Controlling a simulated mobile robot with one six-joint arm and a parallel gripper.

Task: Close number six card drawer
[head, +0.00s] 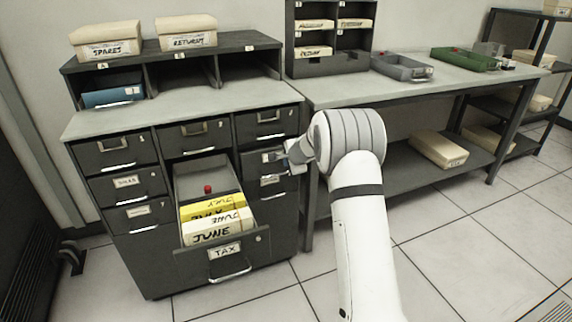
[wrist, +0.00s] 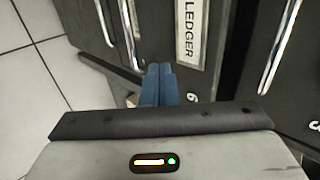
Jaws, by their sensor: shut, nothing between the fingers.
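The number six card drawer (wrist: 205,60) has a dark front with a "LEDGER" label and a white "6" in the wrist view. In the head view it is the right-column drawer (head: 252,161) in the second row of the dark cabinet, partly hidden by my gripper (head: 292,153). It looks nearly flush; I cannot tell whether a small gap is left. My gripper's blue fingers (wrist: 160,72) are together and empty, over the drawer front beside its label. I cannot tell if they touch it.
A lower middle drawer labelled "TAX" (head: 225,252) stands wide open, holding "JUNE" cards (head: 212,230) and a red knob. Drawer three (wrist: 303,95) sits beside drawer six in the wrist view. A long bench (head: 440,75) stands to the right. Tiled floor is clear in front.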

